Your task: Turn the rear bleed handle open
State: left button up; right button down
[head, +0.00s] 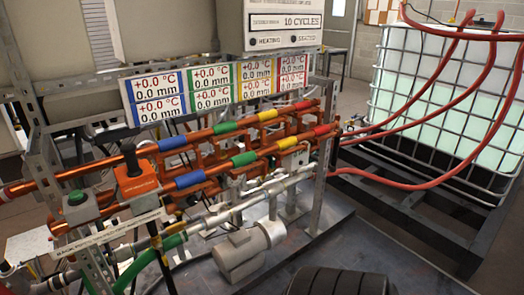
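Two orange-copper pipes with blue, green, yellow and red bands run across the rig: a rear pipe (215,131) and a front pipe (215,169). I cannot clearly tell which part is the rear bleed handle. A black-knobbed lever (130,160) stands upright on an orange box (138,183) at the pipes' left end. A green button (77,197) on a grey box sits to its left. Small fittings between and below the pipes are too small to tell apart. Neither of my grippers is in view.
A display panel (162,98) stands behind the pipes, below a white control box (282,22). Grey pipes and a pump motor (240,252) lie in front. Red hoses (400,186) run right to a caged white tank (450,90). A dark ribbed rounded shape (340,282) is at the bottom edge.

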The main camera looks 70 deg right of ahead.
aim_at(264, 169)
jog(key=z, duration=2.15)
